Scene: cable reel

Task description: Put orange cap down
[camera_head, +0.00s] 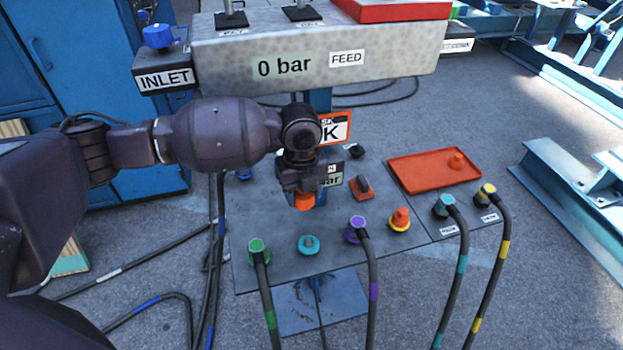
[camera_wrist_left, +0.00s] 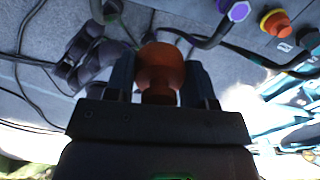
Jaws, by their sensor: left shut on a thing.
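My left gripper (camera_head: 304,192) is shut on an orange cap (camera_head: 305,202) and holds it over the middle of the grey panel. In the left wrist view the orange cap (camera_wrist_left: 160,72) sits between the two fingers of the left gripper (camera_wrist_left: 158,88). I cannot tell how far the cap is above the panel. An orange-red tray (camera_head: 420,176) lies at the panel's right rear, with another orange cap (camera_head: 456,161) in it. My right gripper is not in view.
Green (camera_head: 257,248), purple (camera_head: 356,228), teal (camera_head: 445,206) and yellow (camera_head: 486,193) hose connectors stand on the panel (camera_head: 290,270). A cyan cap (camera_head: 308,245) and an orange-yellow cap (camera_head: 399,220) sit between them. A grey box reading 0 bar (camera_head: 390,65) stands behind. The tray's left part is clear.

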